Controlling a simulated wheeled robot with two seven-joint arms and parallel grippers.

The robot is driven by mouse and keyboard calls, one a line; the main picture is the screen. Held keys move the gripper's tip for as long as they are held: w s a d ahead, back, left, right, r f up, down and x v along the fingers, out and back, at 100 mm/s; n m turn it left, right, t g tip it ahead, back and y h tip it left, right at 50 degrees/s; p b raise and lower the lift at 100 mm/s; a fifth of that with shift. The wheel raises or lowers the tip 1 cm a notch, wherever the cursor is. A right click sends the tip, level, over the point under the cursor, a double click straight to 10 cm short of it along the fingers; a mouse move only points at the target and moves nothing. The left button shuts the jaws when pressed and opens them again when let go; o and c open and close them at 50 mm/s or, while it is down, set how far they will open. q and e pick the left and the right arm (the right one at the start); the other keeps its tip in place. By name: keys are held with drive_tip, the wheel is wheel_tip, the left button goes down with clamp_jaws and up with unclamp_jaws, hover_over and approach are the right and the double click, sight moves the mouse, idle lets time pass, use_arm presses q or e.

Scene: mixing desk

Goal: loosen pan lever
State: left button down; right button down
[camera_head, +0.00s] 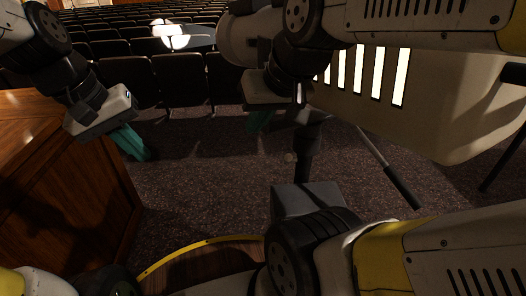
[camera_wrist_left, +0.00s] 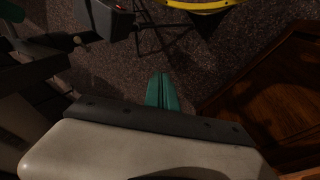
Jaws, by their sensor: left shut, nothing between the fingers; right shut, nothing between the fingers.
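The cream spotlight housing (camera_head: 455,120) with glowing slots fills the upper right of the head view, above a dark stand post (camera_head: 303,165). A thin rod with a black grip (camera_head: 403,188) slants down to the right of the post. A small pale knob (camera_head: 290,157) sits at the post's left and also shows in the wrist view (camera_wrist_left: 78,40). I cannot tell which is the pan lever. My left gripper (camera_head: 138,150), with teal fingers (camera_wrist_left: 162,90), is shut and empty, well left of the post. My right gripper (camera_head: 260,121) is shut and empty, partly in shadow, just up and left of the knob.
A wooden cabinet (camera_head: 60,180) stands at the left, close to my left gripper. A grey box (camera_head: 305,200) is low by the post. Rows of dark seats (camera_head: 180,80) stand behind. Carpet (camera_head: 205,185) lies open between my left gripper and the post.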

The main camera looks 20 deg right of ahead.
use_arm(q)
drive_tip(key=w+d+f+n+g+h, duration=0.25)
drive_tip(key=w+d+f+g, duration=0.3)
drive_tip(key=d+f, duration=0.35)
drive_tip(key=n+h, duration=1.7)
drive_tip(key=h, duration=0.2)
approach(287, 158)
drive_tip(key=shift+t, duration=0.45)
drive_tip(key=d+f, duration=0.2)
drive_tip(key=d, duration=0.1)
drive_tip(key=s+d+f, duration=0.1)
drive_tip(key=shift+d, duration=0.35)
drive_tip(key=r, duration=0.1)
drive_tip(key=d+r, duration=0.1)
drive_tip(key=r, duration=0.1)
drive_tip(key=shift+w+d+r, duration=0.15)
drive_tip(key=shift+w, duration=0.05)
drive_tip(key=shift+w+d+r, duration=0.1)
drive_tip(key=shift+d+r, duration=0.05)
drive_tip(key=shift+r, duration=0.4)
drive_tip(key=shift+r+n+t, duration=0.1)
drive_tip(key=shift+n+t, duration=0.15)
drive_tip(key=shift+t, duration=0.15)
